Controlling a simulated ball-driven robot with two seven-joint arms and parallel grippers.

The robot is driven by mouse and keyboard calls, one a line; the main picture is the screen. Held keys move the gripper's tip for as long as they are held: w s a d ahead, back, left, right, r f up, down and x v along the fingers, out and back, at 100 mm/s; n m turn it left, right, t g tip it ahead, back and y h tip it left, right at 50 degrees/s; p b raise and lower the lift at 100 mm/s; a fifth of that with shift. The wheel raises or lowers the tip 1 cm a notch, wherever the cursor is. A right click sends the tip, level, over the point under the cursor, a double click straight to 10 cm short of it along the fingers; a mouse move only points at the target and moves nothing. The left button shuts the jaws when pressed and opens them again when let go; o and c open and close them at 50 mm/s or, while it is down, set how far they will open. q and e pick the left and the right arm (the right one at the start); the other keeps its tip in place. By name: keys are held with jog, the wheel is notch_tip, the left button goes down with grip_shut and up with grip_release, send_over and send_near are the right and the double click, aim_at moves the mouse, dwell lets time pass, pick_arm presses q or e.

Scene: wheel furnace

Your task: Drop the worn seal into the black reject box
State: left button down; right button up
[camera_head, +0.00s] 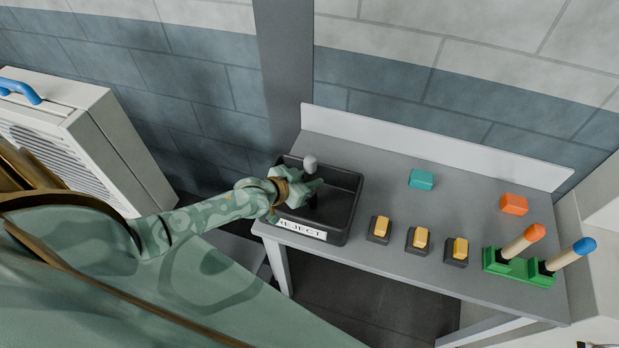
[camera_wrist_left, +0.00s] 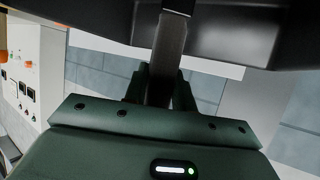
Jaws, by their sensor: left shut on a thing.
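The black reject box (camera_head: 337,226) sits at the left end of the grey table, with a white REJECT label on its front. My left gripper (camera_head: 316,186) is over the open box, shut on a dark grey strip, which I take to be the worn seal (camera_wrist_left: 168,62). In the left wrist view the strip runs up from between the fingers (camera_wrist_left: 160,90). In the head view a light grey rounded end (camera_head: 310,161) shows above the fingers; I cannot tell whether it belongs to the strip. The strip's lower part is hard to make out against the box.
The grey table (camera_head: 400,262) bears several yellow-topped dark blocks (camera_head: 418,240), a teal block (camera_head: 421,179), an orange block (camera_head: 514,204) and a green holder (camera_head: 517,268) with two wooden-handled pegs. A raised back edge (camera_head: 440,148) lines the table. A white cabinet (camera_head: 110,150) stands left.

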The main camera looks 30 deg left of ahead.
pick_arm(q)
jog(key=shift+f, duration=0.35)
jog(key=c, duration=1.1)
grip_release()
jog(key=shift+o, duration=0.2)
jog(key=p+v, duration=0.2)
jog(key=v, duration=1.4)
jog(key=shift+r, duration=0.15)
